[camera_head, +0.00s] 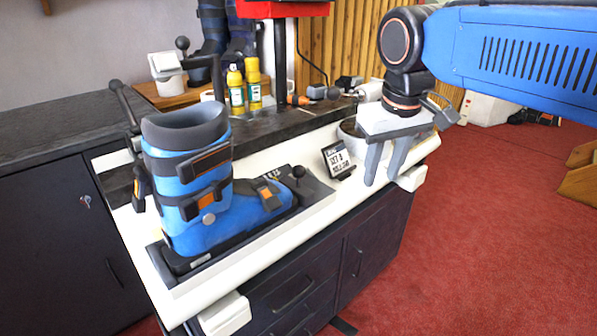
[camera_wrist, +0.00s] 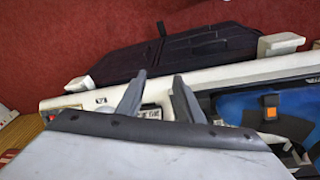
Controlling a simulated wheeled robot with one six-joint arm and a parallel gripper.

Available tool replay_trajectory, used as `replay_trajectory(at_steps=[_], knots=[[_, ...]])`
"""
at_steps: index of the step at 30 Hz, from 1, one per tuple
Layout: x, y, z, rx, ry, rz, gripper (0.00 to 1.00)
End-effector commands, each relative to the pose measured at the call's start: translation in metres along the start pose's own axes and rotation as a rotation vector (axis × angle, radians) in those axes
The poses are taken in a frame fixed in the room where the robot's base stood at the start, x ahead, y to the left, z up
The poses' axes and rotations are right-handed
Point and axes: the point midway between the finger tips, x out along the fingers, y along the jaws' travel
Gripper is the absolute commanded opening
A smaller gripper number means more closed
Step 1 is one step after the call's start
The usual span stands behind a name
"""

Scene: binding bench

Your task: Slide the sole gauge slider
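A blue ski boot (camera_head: 205,190) with a grey cuff and orange-marked buckles stands upright on a dark base plate on the white bench top. A black ball knob (camera_head: 298,172) on a short stem, which looks like the gauge slider, stands just beyond the boot's toe on a grey strip. My gripper (camera_head: 384,176) is to the right of the knob, over the bench's right end, pointing down. Its two fingers are apart with nothing between them. In the wrist view my gripper (camera_wrist: 159,78) also shows open, with the boot (camera_wrist: 240,106) to its right. I cannot make out the slider there.
A small dark sign (camera_head: 338,158) with white lettering stands between the knob and my gripper. Yellow bottles (camera_head: 244,84) stand at the back. White blocks (camera_head: 225,315) sit at the bench's front edge. Red carpet (camera_head: 470,230) lies open at right.

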Motion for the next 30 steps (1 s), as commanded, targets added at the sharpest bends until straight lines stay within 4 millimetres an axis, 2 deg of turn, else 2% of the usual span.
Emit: replay_trajectory(at_steps=[1,6,15,18,22,26,30], knots=[[-0.009,-0.01,-0.017,-0.025,-0.015,0.003,0.33],[-0.038,-0.043,-0.061,-0.092,-0.066,0.021,0.33],[-0.079,-0.116,-0.125,-0.194,-0.143,0.067,0.33],[-0.087,-0.135,-0.137,-0.217,-0.16,0.08,0.33],[-0.093,-0.15,-0.145,-0.233,-0.172,0.092,0.33],[-0.093,-0.154,-0.147,-0.236,-0.177,0.096,0.33],[-0.081,-0.153,-0.144,-0.236,-0.179,0.097,0.33]])
